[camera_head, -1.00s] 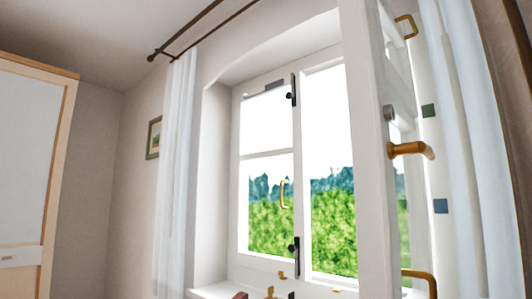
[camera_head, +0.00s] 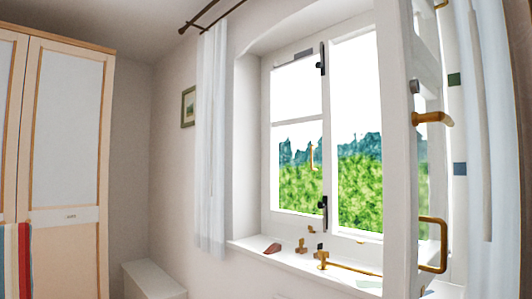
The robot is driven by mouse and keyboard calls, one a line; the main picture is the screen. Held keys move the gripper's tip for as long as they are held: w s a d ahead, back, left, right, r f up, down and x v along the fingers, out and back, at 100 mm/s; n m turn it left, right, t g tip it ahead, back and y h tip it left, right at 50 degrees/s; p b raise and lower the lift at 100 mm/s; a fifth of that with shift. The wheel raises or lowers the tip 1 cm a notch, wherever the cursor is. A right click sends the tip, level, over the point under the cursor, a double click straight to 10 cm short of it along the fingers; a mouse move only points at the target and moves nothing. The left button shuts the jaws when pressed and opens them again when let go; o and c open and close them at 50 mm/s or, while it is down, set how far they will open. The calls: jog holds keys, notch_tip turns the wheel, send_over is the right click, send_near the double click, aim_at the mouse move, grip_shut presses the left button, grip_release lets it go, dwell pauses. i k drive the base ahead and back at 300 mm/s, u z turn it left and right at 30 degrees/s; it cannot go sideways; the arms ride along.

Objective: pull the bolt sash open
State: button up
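The left sash (camera_head: 298,118) of the white window stands in its frame and looks closed. It has a dark bolt at the top (camera_head: 321,60) and another dark bolt at the bottom (camera_head: 323,212) along its right edge. A small brass pull handle (camera_head: 311,157) sits on it between the bolts. Whether the bolts are drawn is too small to tell. Another white sash (camera_head: 397,150) is swung into the room at the right, with a brass lever handle (camera_head: 433,118) and a brass pull (camera_head: 443,245) on it. My gripper is not in view.
The sill (camera_head: 262,260) holds a reddish-brown object (camera_head: 272,248), a small brass piece (camera_head: 301,246) and a long brass bar (camera_head: 345,266). White curtains hang left (camera_head: 212,140) and right (camera_head: 490,120). A wardrobe (camera_head: 65,140) and low white box (camera_head: 152,278) stand left.

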aim_at(328, 117)
jog(key=z, duration=0.25)
jog(key=k, duration=0.2)
jog(key=u, duration=1.6)
jog(key=i, duration=2.05)
jog(key=z, duration=1.45)
jog(key=i, duration=0.7)
jog(key=z, duration=0.65)
